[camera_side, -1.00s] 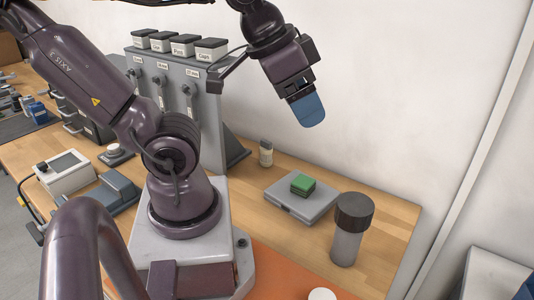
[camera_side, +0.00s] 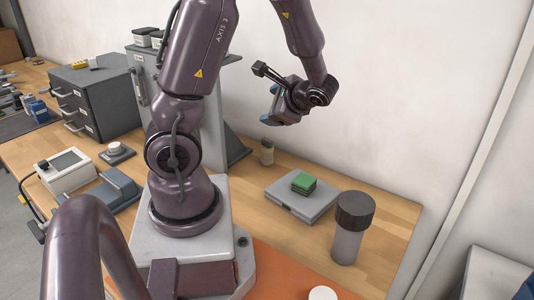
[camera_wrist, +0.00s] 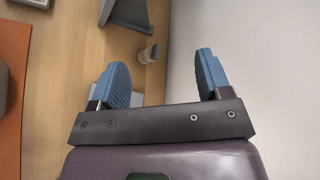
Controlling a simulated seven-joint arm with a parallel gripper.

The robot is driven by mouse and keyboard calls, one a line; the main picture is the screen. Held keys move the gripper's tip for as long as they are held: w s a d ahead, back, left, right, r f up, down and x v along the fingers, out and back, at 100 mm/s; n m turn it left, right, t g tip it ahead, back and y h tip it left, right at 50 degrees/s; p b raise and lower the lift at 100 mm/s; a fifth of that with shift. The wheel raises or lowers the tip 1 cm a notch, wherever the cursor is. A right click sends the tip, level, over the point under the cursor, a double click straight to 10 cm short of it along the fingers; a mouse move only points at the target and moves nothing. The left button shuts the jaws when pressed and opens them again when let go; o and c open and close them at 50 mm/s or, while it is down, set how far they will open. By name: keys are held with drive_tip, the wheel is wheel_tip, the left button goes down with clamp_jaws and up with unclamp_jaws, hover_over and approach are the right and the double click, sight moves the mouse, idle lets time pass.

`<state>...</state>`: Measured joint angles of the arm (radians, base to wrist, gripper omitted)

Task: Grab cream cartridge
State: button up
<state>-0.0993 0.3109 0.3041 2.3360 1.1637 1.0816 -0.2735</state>
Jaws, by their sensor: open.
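A small cream cylinder (camera_side: 266,153), which seems to be the cream cartridge, stands upright on the wooden bench beside the tall grey dispenser's foot in the side view. It also shows in the wrist view (camera_wrist: 149,54), near the top, beyond and between my fingers. My gripper (camera_side: 272,106) is above the bench, higher than the cylinder and apart from it, turned to point left. In the wrist view my gripper (camera_wrist: 161,70) has its two blue fingers wide apart with nothing between them.
A grey flat device (camera_side: 300,203) carries a green block (camera_side: 303,183) to the cylinder's right. A dark-lidded grey jar (camera_side: 348,240) stands further right. The grey dispenser (camera_side: 212,110) rises at the left. The white wall (camera_side: 420,90) is close behind the bench.

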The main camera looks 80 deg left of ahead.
drive_tip(key=a+f+m+t+y, duration=0.1)
drive_tip(key=a+f+m+y, duration=0.5)
drive_tip(key=a+m, duration=0.25)
drive_tip(key=m+t+y, duration=0.2)
drive_tip(key=m+t, duration=0.4)
drive_tip(key=m, duration=0.1)
hover_over(267, 146)
drive_tip(key=f, duration=0.6)
drive_tip(key=shift+d+f, duration=0.15)
drive_tip(key=shift+d, duration=0.1)
drive_tip(key=shift+a+f+m+t+h, duration=0.1)
drive_tip(key=shift+f+m+t+h, duration=0.25)
drive_tip(key=shift+f+m, duration=0.35)
wheel_tip(267, 146, down, 6)
drive_tip(key=shift+r, duration=0.1)
drive_tip(key=shift+a+f, duration=0.2)
drive_tip(key=shift+a, duration=0.3)
drive_tip(key=shift+a+f, duration=0.15)
drive_tip(key=shift+a, duration=0.3)
drive_tip(key=shift+w+a, duration=0.15)
drive_tip(key=shift+a, duration=0.4)
drive_tip(key=c, duration=1)
